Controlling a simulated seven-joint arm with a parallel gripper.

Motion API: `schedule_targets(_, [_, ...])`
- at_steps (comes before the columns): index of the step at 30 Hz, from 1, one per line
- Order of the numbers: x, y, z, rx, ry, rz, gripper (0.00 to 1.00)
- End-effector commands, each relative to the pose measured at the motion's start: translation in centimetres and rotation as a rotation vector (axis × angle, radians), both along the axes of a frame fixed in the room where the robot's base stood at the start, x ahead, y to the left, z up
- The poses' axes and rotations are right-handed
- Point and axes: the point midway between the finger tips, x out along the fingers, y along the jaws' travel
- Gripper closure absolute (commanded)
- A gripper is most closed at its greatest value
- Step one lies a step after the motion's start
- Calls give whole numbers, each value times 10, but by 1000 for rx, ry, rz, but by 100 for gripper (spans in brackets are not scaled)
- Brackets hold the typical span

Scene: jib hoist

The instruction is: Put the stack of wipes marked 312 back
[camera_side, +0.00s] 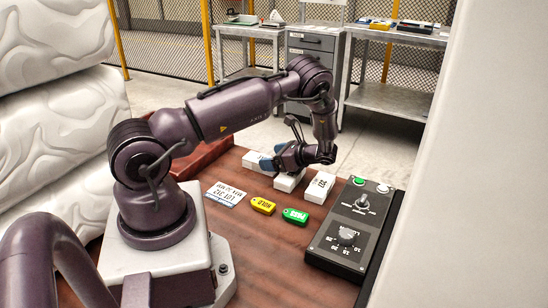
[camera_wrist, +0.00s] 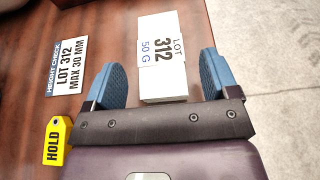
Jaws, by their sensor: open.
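The white stack of wipes marked LOT 312, 50 G (camera_wrist: 162,50) lies between my gripper's blue fingers in the wrist view. Its label is pale lilac and white, and gaps show on both sides. My gripper (camera_wrist: 165,80) is open and not closed on it. In the side view, my gripper (camera_side: 288,160) is low over the table among white stacks. One white stack with a bluish label (camera_side: 256,161) is left of the fingers, and seems to be the 312 one. Another white block (camera_side: 289,182) is just below the gripper, partly hidden.
A white labelled stack (camera_side: 320,187) stands right of the gripper. A height check card for lot 312, max 30 mm (camera_side: 226,194), a yellow HOLD tag (camera_side: 262,206) and a green tag (camera_side: 295,216) lie in front. A control box (camera_side: 340,262) is at right. A red-brown tray (camera_side: 205,157) is behind.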

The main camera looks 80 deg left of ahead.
Motion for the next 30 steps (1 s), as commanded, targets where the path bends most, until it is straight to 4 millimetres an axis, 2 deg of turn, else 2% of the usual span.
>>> schedule_targets(1, [-2,-4,-8,-19,0,-1,20])
schedule_targets(5, [-2,-4,4,-21,0,-2,20])
schedule_targets(19, [63,-66,43,-13,-1,-6,20])
schedule_targets(26, [77,-80,54,-13,-7,-1,20])
schedule_targets(29, [80,-87,70,-26,-60,17,20])
schedule_targets(30, [82,-91,80,-36,-102,29,20])
